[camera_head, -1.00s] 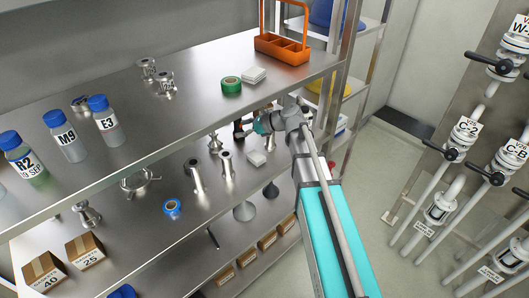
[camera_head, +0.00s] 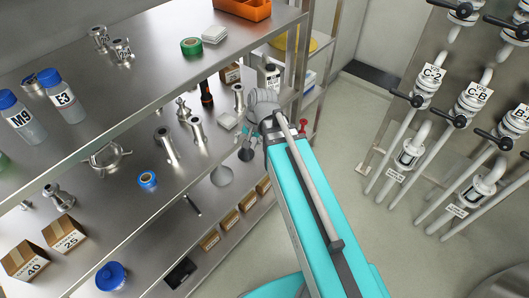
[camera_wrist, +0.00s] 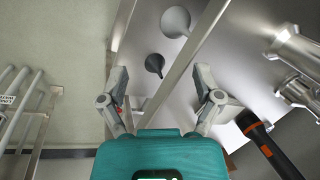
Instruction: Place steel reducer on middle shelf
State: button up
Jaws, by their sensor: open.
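Several steel fittings stand on the shelf unit, and I cannot tell for sure which is the steel reducer. Two short flanged ones (camera_head: 121,49) stand on the top shelf (camera_head: 150,75). A waisted flanged one (camera_head: 58,199) stands at the left of the middle shelf (camera_head: 120,195), and flanged tubes (camera_head: 166,145) stand farther right on it. My gripper (camera_wrist: 160,72) is open and empty in the wrist view, with the shelf edge and two funnels beyond its fingers. In the head view my wrist hides most of it, near the right end of the shelves.
A grey funnel (camera_head: 222,175) and a darker one (camera_head: 246,154) are near my gripper. A black-and-orange torch (camera_wrist: 268,145) and steel tubes (camera_wrist: 297,45) are at its right in the wrist view. Valved pipes (camera_head: 410,150) line the right wall. Open floor lies between.

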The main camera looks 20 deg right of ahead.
jog(key=s+d+n+g+h, duration=0.1)
jog(key=s+d+n+h, duration=0.2)
jog(key=s+d+n, duration=0.1)
jog(key=shift+s+d+f+n, duration=0.4)
jog(key=shift+s+n, duration=0.1)
jog(key=shift+s, duration=0.1)
jog(key=shift+a, duration=0.1)
dwell(0.6)
